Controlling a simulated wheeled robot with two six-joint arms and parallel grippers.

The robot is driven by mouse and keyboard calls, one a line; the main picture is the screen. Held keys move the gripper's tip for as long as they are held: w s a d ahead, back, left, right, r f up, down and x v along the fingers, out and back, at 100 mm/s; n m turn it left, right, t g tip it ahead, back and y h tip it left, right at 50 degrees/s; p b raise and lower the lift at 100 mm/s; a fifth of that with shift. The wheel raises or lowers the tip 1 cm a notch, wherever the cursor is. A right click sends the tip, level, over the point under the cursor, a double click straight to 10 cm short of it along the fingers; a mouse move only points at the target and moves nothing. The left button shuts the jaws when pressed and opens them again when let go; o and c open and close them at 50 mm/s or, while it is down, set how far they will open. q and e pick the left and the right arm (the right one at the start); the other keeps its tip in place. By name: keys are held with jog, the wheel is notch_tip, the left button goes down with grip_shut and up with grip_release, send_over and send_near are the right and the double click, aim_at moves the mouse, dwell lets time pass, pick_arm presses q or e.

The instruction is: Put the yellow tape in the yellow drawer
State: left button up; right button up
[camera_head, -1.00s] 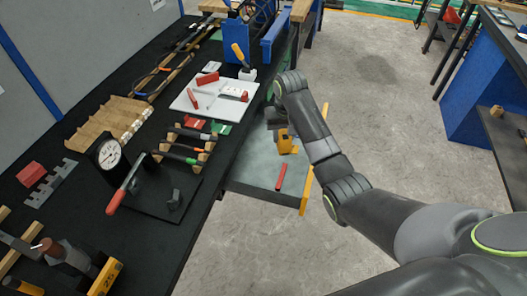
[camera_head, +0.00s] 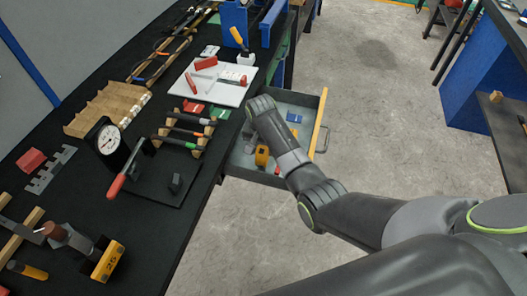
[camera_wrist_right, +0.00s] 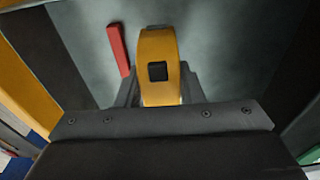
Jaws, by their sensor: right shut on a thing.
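The yellow tape (camera_head: 262,156) is a rounded yellow case. In the right wrist view the tape (camera_wrist_right: 158,52) shows a dark square on its face. My right gripper (camera_wrist_right: 160,88) is shut on it, with a dark finger at each side. The yellow drawer (camera_head: 321,115) is pulled open beside the black bench and has a yellow front edge. The gripper and tape are over the drawer's interior in the head view. I cannot tell whether the tape touches the drawer floor. My right arm covers part of the drawer and most of the gripper. My left gripper is out of view.
A red bar (camera_wrist_right: 118,50) lies beside the tape in the wrist view. A blue item (camera_head: 294,117) is in the drawer's far part. The bench carries a white board (camera_head: 214,86), a dial gauge (camera_head: 108,139) and a red-handled clamp (camera_head: 118,184). The floor right of the drawer is clear.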

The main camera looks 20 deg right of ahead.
aim_at(262, 150)
jog(key=shift+f, duration=1.3)
jog(key=shift+f, duration=0.15)
jog(key=o, duration=1.2)
jog(key=shift+c, duration=0.2)
jog(key=r, duration=0.4)
jog(key=s+r, duration=0.1)
jog(key=r, duration=0.7)
jog(key=shift+s+a+r, duration=0.15)
jog(key=shift+a, duration=0.25)
